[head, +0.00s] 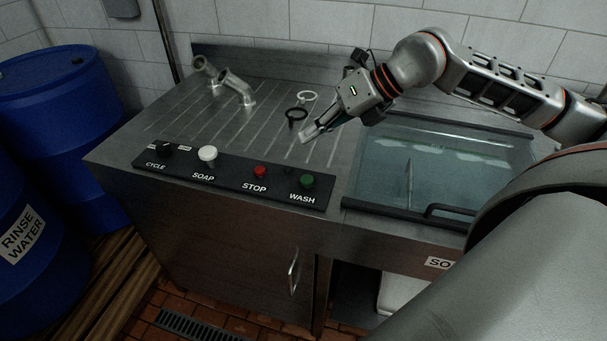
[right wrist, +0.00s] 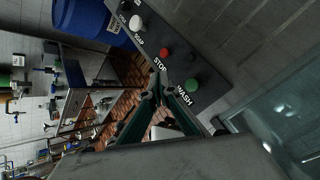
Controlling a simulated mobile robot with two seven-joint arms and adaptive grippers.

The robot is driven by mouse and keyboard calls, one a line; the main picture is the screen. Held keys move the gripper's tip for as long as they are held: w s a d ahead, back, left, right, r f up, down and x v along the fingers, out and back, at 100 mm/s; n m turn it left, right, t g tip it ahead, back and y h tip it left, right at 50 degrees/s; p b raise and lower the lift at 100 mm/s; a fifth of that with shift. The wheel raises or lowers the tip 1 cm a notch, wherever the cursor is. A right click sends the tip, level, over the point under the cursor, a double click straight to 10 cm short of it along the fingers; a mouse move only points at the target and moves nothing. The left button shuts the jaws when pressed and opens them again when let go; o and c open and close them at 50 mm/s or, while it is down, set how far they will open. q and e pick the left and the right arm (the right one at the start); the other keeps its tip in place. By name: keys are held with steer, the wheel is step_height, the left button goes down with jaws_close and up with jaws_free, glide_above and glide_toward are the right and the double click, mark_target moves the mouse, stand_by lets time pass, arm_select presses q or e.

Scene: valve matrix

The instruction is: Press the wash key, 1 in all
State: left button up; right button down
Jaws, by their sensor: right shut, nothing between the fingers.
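The wash key is a green round button (head: 306,181) above the label WASH, at the right end of a black control panel (head: 222,178). It also shows in the right wrist view (right wrist: 192,87), just beyond and right of my fingertips. My right gripper (head: 307,136) is shut and empty. It is above the ribbed steel top, behind the panel in the head view and apart from the green button. In the right wrist view its fingers (right wrist: 157,82) meet at the tips. My left gripper is not in view.
The panel also carries a red STOP button (head: 260,172), a white SOAP knob (head: 208,154) and a black CYCLE knob (head: 165,148). Two rings (head: 297,114), pipe elbows (head: 238,89) and a glass-lidded basin (head: 440,165) are nearby. Blue barrels (head: 62,92) stand left.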

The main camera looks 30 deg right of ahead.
mark_target(310, 179)
step_height(310, 179, down, 8)
steer(key=b, duration=0.5)
steer(key=shift+f, duration=0.5)
steer(key=shift+b, duration=0.3)
stand_by(0.9)
steer(key=shift+f+b, duration=0.35)
steer(key=shift+f, duration=0.05)
